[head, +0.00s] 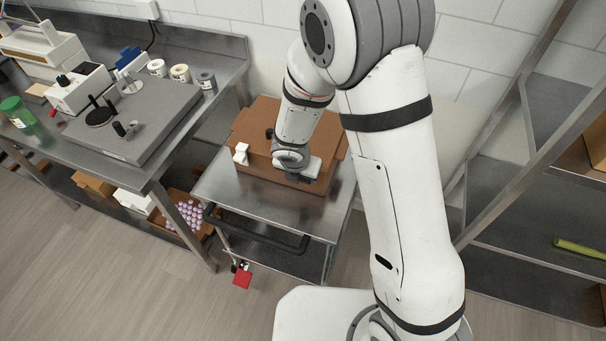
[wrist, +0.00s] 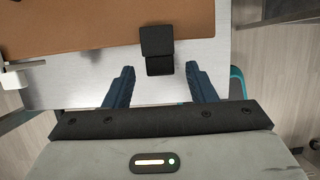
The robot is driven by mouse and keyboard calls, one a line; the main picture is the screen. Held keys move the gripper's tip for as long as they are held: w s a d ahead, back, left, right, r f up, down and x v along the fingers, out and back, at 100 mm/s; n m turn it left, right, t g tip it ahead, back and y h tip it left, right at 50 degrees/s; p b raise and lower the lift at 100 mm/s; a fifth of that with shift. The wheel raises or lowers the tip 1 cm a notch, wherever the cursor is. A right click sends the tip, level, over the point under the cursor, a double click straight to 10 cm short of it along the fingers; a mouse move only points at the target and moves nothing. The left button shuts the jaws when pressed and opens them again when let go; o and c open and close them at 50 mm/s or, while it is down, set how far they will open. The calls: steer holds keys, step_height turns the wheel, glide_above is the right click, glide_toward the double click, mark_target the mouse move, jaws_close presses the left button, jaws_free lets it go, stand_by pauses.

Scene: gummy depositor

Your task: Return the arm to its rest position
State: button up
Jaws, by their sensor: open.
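My arm (head: 395,190) rises from my base and reaches out over a steel cart (head: 207,188). My gripper (wrist: 160,72) is open in the wrist view, with two dark blue fingers spread apart. Nothing is gripped between them. A black block (wrist: 157,42) lies just beyond the gap, at the edge of a brown surface (wrist: 70,22). I cannot tell whether the fingers touch anything. In the head view the end of my arm is over a brown box-like thing (head: 255,125) on the cart, and the fingers are hidden.
A steel bench (head: 225,57) with a grey machine (head: 135,120) stands left. A small white part (head: 241,153) sits at the brown thing's left side. A metal shelf rack (head: 520,225) stands right. Floor (head: 100,270) is clear at front left.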

steer(key=shift+v, duration=1.25)
